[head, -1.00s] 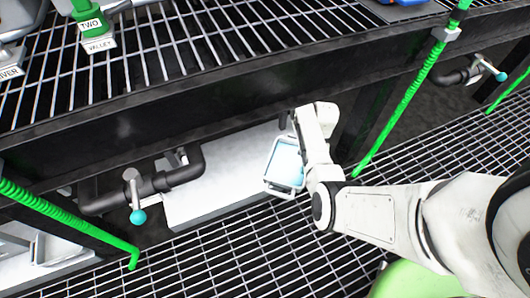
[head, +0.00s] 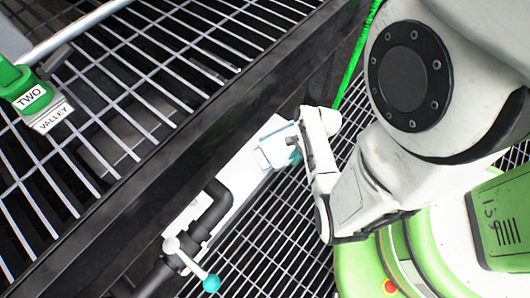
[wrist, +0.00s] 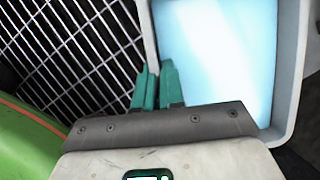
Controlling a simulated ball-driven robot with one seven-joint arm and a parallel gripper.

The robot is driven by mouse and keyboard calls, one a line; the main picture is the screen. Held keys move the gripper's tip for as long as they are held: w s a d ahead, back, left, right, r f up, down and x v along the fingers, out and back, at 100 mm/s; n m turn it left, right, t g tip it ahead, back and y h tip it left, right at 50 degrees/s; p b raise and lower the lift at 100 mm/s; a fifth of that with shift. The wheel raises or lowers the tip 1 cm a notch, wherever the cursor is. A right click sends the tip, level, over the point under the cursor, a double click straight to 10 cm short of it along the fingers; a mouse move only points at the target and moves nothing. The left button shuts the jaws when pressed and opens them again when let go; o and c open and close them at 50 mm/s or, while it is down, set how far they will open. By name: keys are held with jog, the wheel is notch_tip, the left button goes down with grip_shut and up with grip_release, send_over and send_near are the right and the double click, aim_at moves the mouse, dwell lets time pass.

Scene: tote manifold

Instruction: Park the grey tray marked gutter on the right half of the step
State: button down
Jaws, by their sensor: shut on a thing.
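The grey tray (head: 262,158), with a pale blue inside, is at the upper right end of the pale step (head: 233,186) in the head view. My arm hides part of it, and I cannot tell whether it rests on the step or hangs just above. No gutter marking is readable. In the wrist view the tray (wrist: 288,75) fills the right side. My gripper (wrist: 157,75) is shut on its near side wall, one teal finger outside and one inside. The teal fingertips (head: 295,157) also show beside the tray in the head view.
A dark pipe with a teal-knobbed valve (head: 190,252) stands at the step's lower left. A dark beam and wire shelf (head: 110,130) run above the step. A green-handled thing labelled TWO VALLEY (head: 45,105) is on the shelf. Grating floor (head: 280,235) lies in front.

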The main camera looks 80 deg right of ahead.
aim_at(281, 154)
jog(key=w+d+f+b, duration=0.2)
jog(key=w, duration=0.1)
jog(key=w+d+f+b, duration=0.1)
jog(key=w, duration=0.1)
jog(key=shift+w, duration=0.1)
jog(key=w+f+b, duration=0.1)
jog(key=w+d+f+b, duration=0.1)
jog(key=f, duration=0.1)
jog(key=w+d+f+b, duration=0.1)
jog(key=shift+w+f+b, duration=0.3)
jog(key=shift+f+b, duration=0.05)
jog(key=shift+f, duration=0.05)
jog(key=shift+w+d+f+b, duration=0.2)
jog(key=shift+f+b, duration=0.5)
jog(key=shift+f, duration=0.25)
jog(key=shift+w+d+f+b, duration=0.1)
jog(key=shift+w+f+b, duration=0.05)
jog(key=shift+f+b, duration=0.65)
jog(key=shift+f, duration=0.25)
jog(key=c, duration=1.2)
grip_release()
jog(key=shift+a, duration=0.1)
jog(key=shift+c, duration=0.2)
jog(key=p+v, duration=0.7)
jog(key=v, duration=0.5)
